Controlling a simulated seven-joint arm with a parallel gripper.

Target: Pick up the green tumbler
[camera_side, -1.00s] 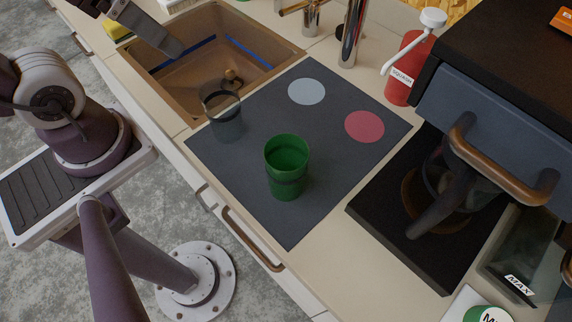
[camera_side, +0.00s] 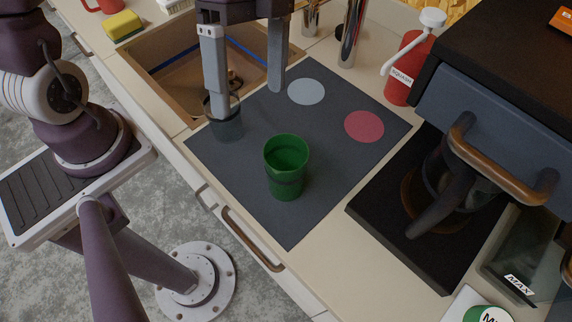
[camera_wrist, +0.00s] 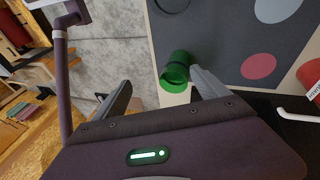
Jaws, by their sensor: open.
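The green tumbler (camera_side: 287,168) stands upright on the dark mat (camera_side: 330,165) in the side view. A transparent grey tumbler (camera_side: 226,120) stands on the mat to its upper left. My gripper (camera_side: 248,100) is open and empty, its two fingers pointing down. In the side view it is up and to the left of the green tumbler, with one finger in front of the grey tumbler, partly hiding it. In the wrist view my gripper (camera_wrist: 163,92) is spread, and the green tumbler (camera_wrist: 174,72) shows near the right finger, apart from it as far as I can tell.
A pale blue disc (camera_side: 306,91) and a red disc (camera_side: 364,126) lie flat on the mat. A sink (camera_side: 165,75) is at upper left. A red squash bottle (camera_side: 405,70) and a coffee machine (camera_side: 500,115) stand to the right. The mat's lower part is clear.

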